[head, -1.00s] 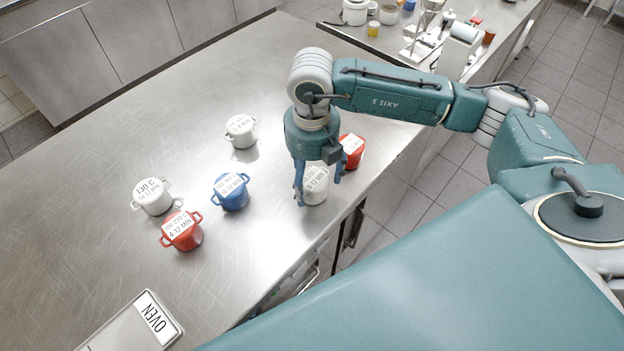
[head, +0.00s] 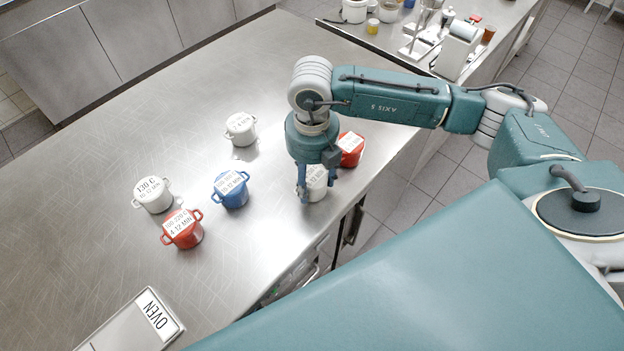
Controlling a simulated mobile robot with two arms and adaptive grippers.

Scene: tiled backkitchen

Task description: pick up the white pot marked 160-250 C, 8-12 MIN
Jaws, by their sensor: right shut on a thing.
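The white pot (head: 317,186) stands upright on the steel table near its right edge. Its label is partly covered by my gripper, and only part of the print shows. My right gripper (head: 317,190) points down over this pot and is shut on it, with a finger on each side. The pot appears to be still at table height. My left gripper is not in the head view.
A red pot (head: 350,150) stands close behind the held pot. A blue pot (head: 231,190), another red pot (head: 183,230) and two white pots (head: 153,196) (head: 240,128) stand to the left. An OVEN-marked plate (head: 135,325) lies in front. The table's far left (head: 60,220) is clear.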

